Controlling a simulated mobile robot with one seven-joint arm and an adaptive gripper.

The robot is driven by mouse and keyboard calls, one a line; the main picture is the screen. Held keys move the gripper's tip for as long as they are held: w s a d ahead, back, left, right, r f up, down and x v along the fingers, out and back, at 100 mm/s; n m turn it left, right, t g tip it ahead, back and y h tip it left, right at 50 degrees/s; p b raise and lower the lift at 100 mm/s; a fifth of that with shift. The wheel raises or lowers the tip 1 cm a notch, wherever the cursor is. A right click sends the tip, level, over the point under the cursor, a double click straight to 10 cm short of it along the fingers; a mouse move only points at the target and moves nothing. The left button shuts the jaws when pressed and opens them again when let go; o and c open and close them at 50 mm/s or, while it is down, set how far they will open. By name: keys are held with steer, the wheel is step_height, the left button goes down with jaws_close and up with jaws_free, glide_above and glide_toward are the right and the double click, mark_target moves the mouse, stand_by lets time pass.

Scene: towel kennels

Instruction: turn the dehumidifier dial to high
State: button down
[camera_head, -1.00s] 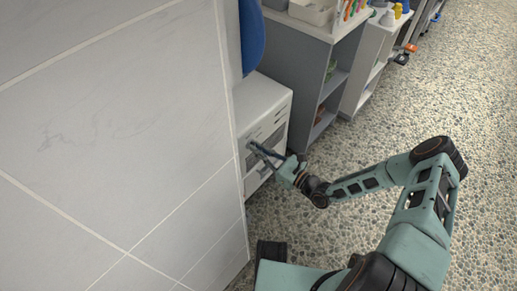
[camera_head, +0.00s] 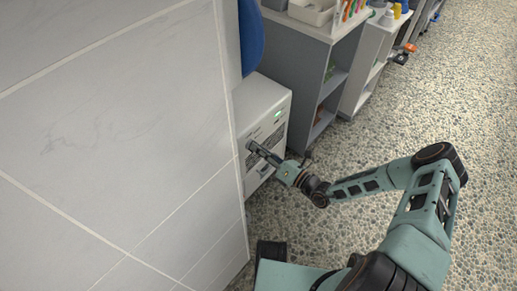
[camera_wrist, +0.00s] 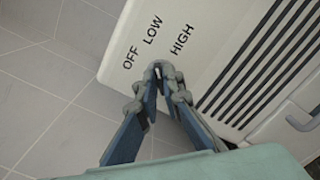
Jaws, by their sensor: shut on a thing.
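The white dehumidifier (camera_head: 262,94) stands just past the end of the tiled wall, and a green light (camera_head: 278,113) glows on its front. In the wrist view its white panel (camera_wrist: 222,28) carries the words OFF, LOW and HIGH around a small grey dial (camera_wrist: 160,67). My gripper (camera_head: 253,147) reaches the front of the machine. In the wrist view my gripper (camera_wrist: 161,77) has its fingertips closed on the dial, below the words. The fingertips cover most of the dial, and I cannot tell which word its pointer faces.
The tiled wall (camera_head: 110,130) stands close on the left of my gripper. A blue thing (camera_head: 251,35) is above the dehumidifier. Grey shelves (camera_head: 302,60) stand behind it. The pebbled floor (camera_head: 410,110) to the right is open.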

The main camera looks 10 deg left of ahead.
steer(key=m, duration=0.8)
steer(key=shift+f+m+b, duration=0.2)
steer(key=shift+m+b, duration=0.1)
steer(key=shift+b, duration=0.1)
steer(key=shift+m, duration=0.3)
steer(key=c, duration=2.1)
jaws_free()
steer(key=shift+d, duration=0.15)
steer(key=v, duration=1.2)
